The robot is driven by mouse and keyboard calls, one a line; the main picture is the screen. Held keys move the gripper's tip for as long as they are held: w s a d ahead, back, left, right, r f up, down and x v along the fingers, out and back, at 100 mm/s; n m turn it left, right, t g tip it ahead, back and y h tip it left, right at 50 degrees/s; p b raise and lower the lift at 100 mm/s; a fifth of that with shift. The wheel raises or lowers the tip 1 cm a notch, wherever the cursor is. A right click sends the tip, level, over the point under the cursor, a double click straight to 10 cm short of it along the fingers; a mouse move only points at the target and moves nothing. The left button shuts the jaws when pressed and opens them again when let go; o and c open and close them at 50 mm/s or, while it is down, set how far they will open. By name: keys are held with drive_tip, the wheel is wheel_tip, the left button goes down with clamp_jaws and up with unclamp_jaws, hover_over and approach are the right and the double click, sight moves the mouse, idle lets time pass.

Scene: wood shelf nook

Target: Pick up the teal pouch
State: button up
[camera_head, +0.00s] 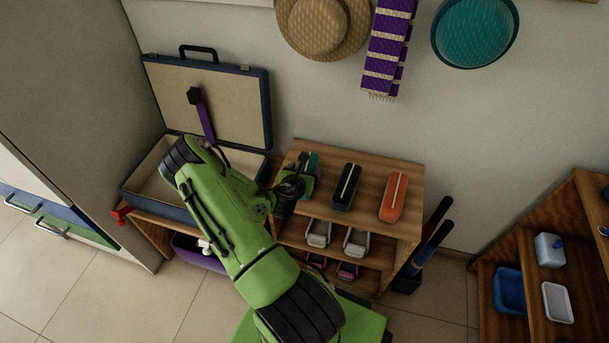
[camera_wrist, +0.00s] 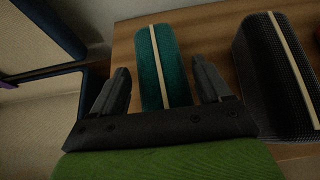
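The teal pouch (camera_wrist: 162,62) lies on the wooden shelf top, with a pale strip along its length. In the head view a small part of the teal pouch (camera_head: 312,160) shows behind my gripper (camera_head: 303,167), and the rest is hidden by it. In the wrist view my gripper (camera_wrist: 164,88) is open, with one dark finger on each side of the near part of the pouch. Gaps show between the fingers and the pouch's sides. I cannot tell how far the fingers are above the shelf top.
A black pouch (camera_head: 346,187) and an orange pouch (camera_head: 393,197) lie to the right on the shelf unit (camera_head: 377,171). An open suitcase (camera_head: 267,112) stands left. Pale shoes (camera_head: 318,234) sit on the shelf below. A hat (camera_head: 318,28) and scarf (camera_head: 385,55) hang above.

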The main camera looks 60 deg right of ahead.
drive_tip(key=c, duration=0.8)
